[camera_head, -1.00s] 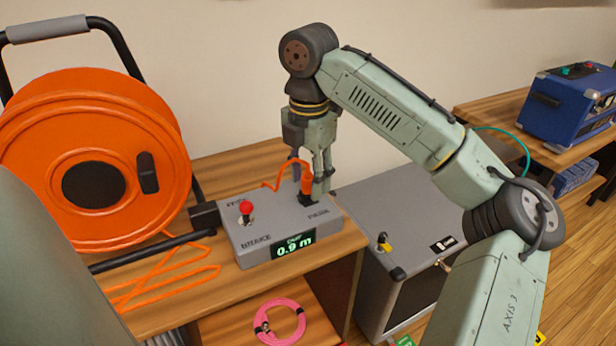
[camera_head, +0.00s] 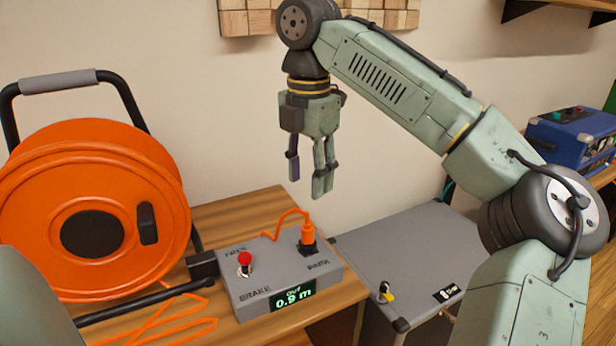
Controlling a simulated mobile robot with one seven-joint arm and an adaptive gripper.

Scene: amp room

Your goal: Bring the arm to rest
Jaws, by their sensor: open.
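My gripper (camera_head: 308,185) hangs above the grey control box, fingers pointing down, open and empty. It is clear of the box and of the orange plug (camera_head: 308,236). The grey control box (camera_head: 262,258) has a red-topped switch (camera_head: 244,260) and a display that reads 0.9 m. My arm reaches in from the right, bent high over the grey cabinet.
A large orange cable reel (camera_head: 60,190) stands at the left on the wooden table (camera_head: 222,212). The grey cabinet (camera_head: 400,250) has a yellow-black connector (camera_head: 384,292) on top. A blue amplifier (camera_head: 570,138) sits at the far right. A wooden block panel (camera_head: 400,18) hangs above.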

